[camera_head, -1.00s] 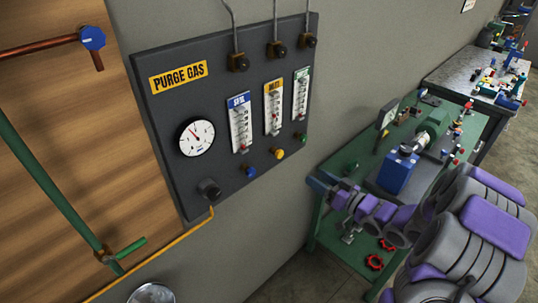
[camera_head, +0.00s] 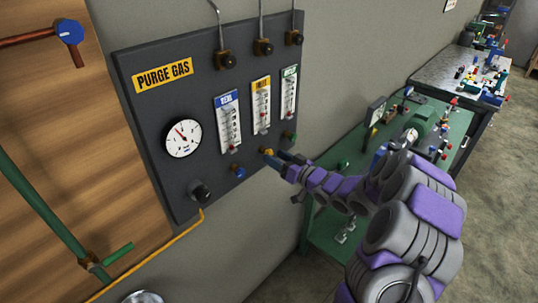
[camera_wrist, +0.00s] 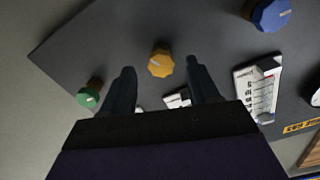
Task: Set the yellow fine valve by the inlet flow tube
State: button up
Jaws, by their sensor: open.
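The yellow fine valve (camera_head: 267,153) is a small knob low on the dark purge gas panel, below the inlet flow tube (camera_head: 261,105) with the yellow label. In the wrist view the yellow knob (camera_wrist: 161,63) stands out from the panel, just ahead of and between my two fingers. My gripper (camera_wrist: 158,72) is open, one finger to each side of the knob; I see no contact. In the head view my gripper (camera_head: 283,164) is close to the right of the yellow knob, and its tips partly hide the panel there.
A blue knob (camera_head: 238,172) sits to the left and a green knob (camera_head: 291,137) to the right. A round gauge (camera_head: 183,138) and a black fitting (camera_head: 200,191) are further left on the panel. A green bench (camera_head: 325,225) stands below my arm.

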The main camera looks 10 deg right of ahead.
aim_at(271, 154)
jog(key=shift+x, duration=1.95)
jog(key=shift+c, duration=0.2)
jog(key=c, duration=1)
jog(key=shift+n+b, duration=0.3)
jog(key=shift+b, duration=0.1)
jog(key=n+b, duration=0.2)
jog(key=n, duration=0.1)
jog(key=shift+f+n, duration=0.1)
jog(key=shift+n, duration=0.3)
jog(key=n+b, duration=0.3)
jog(key=n, duration=0.2)
jog(key=shift+s+a+n, duration=0.1)
jog(key=shift+a+n, duration=0.05)
jog(key=shift+n, duration=0.15)
